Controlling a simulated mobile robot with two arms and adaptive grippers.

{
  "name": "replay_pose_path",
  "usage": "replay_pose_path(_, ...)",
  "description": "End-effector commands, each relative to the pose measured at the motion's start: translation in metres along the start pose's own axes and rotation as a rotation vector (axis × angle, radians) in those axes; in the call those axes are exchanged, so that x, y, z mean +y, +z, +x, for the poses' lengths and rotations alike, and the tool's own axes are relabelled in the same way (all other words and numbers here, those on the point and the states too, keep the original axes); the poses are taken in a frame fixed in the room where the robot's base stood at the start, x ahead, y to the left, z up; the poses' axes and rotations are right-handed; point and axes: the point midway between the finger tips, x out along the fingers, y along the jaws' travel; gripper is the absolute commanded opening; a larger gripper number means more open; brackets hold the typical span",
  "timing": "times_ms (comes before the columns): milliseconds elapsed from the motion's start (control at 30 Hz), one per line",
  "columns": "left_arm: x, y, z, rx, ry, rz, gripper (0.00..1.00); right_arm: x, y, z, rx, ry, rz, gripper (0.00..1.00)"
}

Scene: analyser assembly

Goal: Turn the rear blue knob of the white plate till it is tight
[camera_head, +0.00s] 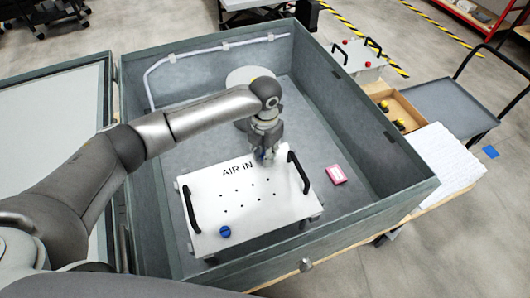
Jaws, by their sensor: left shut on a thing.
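The white plate (245,205), marked AIR IN, lies inside the grey open box, with black handles on its left and right sides. My left gripper (264,156) points down at the plate's rear edge, near the right handle. It is shut on the rear blue knob, which is mostly hidden by the fingers. A second blue knob (225,232) sits uncovered at the plate's front left. My right gripper is not in view.
Grey box walls (345,110) surround the plate. A pink box (336,174) lies on the box floor to the right. A white round part (238,78) stands behind my arm. A wooden tray (404,112) and a grey cart (440,100) are outside, right.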

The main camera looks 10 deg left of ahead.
Motion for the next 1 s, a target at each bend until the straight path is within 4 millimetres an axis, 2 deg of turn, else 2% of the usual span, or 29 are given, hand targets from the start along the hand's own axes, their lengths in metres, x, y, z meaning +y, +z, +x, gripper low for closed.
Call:
replay_pose_path(33,0.002,0.005,-0.0063,-0.016,0.003,0.017,0.0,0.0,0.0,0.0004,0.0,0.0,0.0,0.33)
replay_pose_path(700,0.0021,0.005,-0.0072,-0.016,0.003,0.076,0.0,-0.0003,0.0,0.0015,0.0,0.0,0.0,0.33)
replay_pose_path(733,0.0021,0.005,-0.0071,-0.016,0.003,0.076,0.21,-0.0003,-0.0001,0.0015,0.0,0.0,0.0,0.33)
replay_pose_path(900,0.0018,0.0039,-0.0056,-0.012,0.003,0.076,0.43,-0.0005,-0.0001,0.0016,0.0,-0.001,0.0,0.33)
replay_pose_path(1000,0.0015,0.003,-0.0042,-0.009,0.003,0.076,0.44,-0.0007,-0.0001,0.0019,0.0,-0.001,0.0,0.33)
